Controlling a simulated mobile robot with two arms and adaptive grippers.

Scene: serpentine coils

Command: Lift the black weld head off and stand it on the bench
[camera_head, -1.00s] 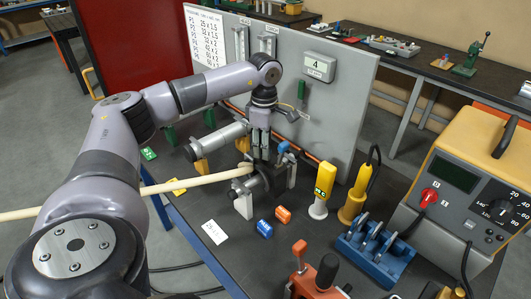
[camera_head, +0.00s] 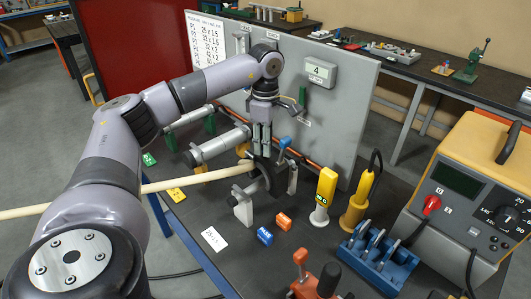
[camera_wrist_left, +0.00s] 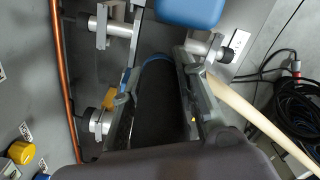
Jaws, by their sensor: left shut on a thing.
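The black weld head (camera_head: 266,178) is a dark ring-like body with a blue lever (camera_head: 284,143) at its upper right, above the bench. My left gripper (camera_head: 261,150) comes down on it from above and is shut on it. In the left wrist view the dark head (camera_wrist_left: 158,105) lies between the two fingers, with a blue edge along its top. A pale tube (camera_head: 200,178) runs from the left up to the head; I cannot tell how it joins. The dark bench (camera_head: 205,262) lies below. My right gripper is not in view.
A grey clamp block (camera_head: 243,209) stands just below the head. Yellow tools (camera_head: 325,190), a blue rack (camera_head: 378,258) and the power unit (camera_head: 468,205) stand to the right. A grey panel (camera_head: 345,110) rises behind.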

